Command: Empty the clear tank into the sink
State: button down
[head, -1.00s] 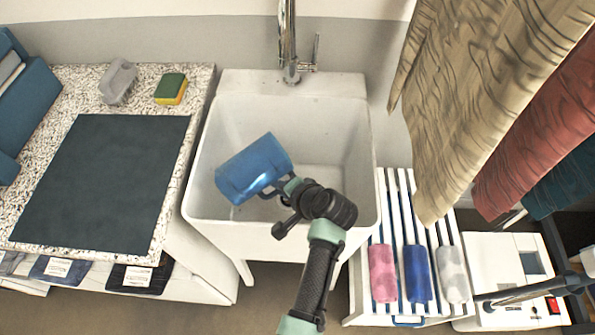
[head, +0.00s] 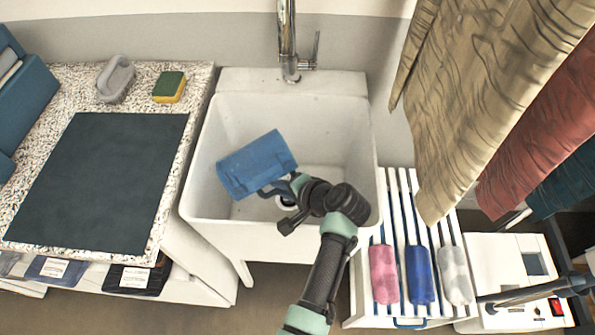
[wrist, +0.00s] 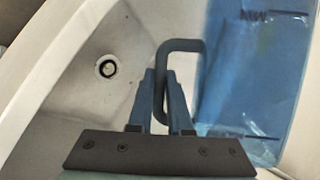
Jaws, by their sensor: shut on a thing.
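The tank (head: 255,165) is a see-through blue vessel with a dark handle, held tilted on its side over the sink's basin. It fills the right of the wrist view (wrist: 250,75), where short dark marks show on its wall. My gripper (wrist: 160,90) is shut on the tank's handle (wrist: 183,46). In the head view my gripper (head: 284,186) is at the tank's lower right. The white sink (head: 340,130) has a round drain (wrist: 107,67), apart from the tank in the wrist view. I see no stream, and cannot tell whether liquid is inside.
A chrome faucet (head: 289,45) stands behind the basin. The speckled counter at left holds a dark mat (head: 100,180), a sponge (head: 169,87) and a grey handled block (head: 116,79). Hanging cloths (head: 480,90) and a slatted rack (head: 400,220) with rolled cloths are at right.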

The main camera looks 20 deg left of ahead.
dwell(0.4)
jog(key=shift+s+a+f+y+b, duration=0.1)
jog(key=shift+s+a+y+b, duration=0.05)
jog(key=shift+s+y+b, duration=0.2)
jog(key=shift+s, duration=0.2)
dwell(0.3)
jog(key=shift+s+a+r+m+g+y+p, duration=0.2)
jog(key=shift+r+m+g+y+p, duration=0.15)
jog(key=shift+m+g+y, duration=0.2)
dwell(1.2)
jog(key=shift+s+a+f+m+g+y+b, duration=0.15)
jog(key=shift+f+m+g+y+b, duration=0.15)
jog(key=shift+y+b, duration=0.3)
dwell(0.7)
